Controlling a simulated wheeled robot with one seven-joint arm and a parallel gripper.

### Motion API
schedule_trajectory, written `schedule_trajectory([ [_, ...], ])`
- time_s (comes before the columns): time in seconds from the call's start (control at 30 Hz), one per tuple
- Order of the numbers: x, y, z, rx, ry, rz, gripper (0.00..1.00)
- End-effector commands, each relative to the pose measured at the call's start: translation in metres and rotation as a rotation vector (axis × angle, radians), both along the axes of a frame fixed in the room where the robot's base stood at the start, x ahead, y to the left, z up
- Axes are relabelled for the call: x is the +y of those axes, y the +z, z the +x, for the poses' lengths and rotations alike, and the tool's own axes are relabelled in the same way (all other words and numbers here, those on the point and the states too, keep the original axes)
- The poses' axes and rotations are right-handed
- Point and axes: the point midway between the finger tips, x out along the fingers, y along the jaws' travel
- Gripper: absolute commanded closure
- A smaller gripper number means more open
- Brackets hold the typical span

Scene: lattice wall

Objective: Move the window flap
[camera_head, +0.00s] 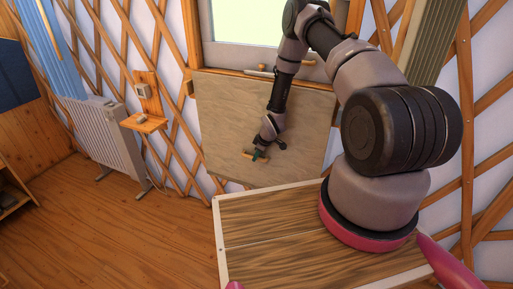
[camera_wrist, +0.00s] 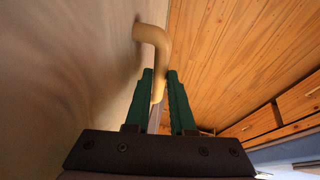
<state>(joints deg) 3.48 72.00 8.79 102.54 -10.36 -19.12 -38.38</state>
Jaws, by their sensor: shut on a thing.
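The window flap (camera_head: 225,115) is a broad grey-beige panel, hanging below the window against the lattice wall. It has a pale wooden handle (camera_head: 247,155) low on its face. My gripper (camera_head: 257,154) is at this handle. In the wrist view the bent handle (camera_wrist: 153,40) stands out from the flap face (camera_wrist: 60,80). The green fingers of my gripper (camera_wrist: 160,75) are shut on the handle's near part, one on each side. My arm covers part of the flap and window in the head view.
The window (camera_head: 240,25) with its pale frame is above the flap. A white radiator (camera_head: 100,130) and a small wooden wall shelf (camera_head: 143,123) stand to the left. The wooden floor (camera_head: 110,230) is clear at front left. A shelf unit (camera_head: 12,200) is at the left edge.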

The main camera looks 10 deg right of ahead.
Motion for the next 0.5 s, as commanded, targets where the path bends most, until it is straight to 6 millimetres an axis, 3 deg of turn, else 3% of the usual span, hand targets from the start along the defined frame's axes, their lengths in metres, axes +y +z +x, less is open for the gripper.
schedule_trajectory([
  [0.47, 0.0006, -0.0075, -0.0009, 0.002, 0.001, 0.000, 1.00],
  [0.5, 0.0006, -0.0074, -0.0009, 0.002, 0.001, 0.000, 0.70],
])
